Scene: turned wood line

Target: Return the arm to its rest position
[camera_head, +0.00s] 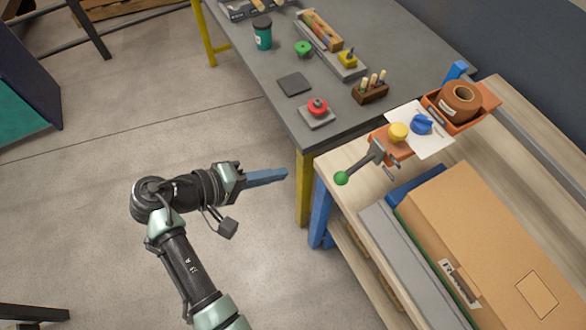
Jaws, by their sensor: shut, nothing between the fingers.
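My gripper (267,177) shows in the head view with its blue fingers shut and nothing between them. It points to the right, over the open floor, just left of the yellow table leg. My arm comes up from the bottom of the picture and bends at the elbow toward the right. The gripper appears apart from both tables.
The grey table (345,120) holds a red knob on a plate (317,108), a dark square pad (294,84) and a teal cup (262,36). The wooden bench (345,160) at right holds a green-tipped lever (341,178) and a cardboard box (480,235).

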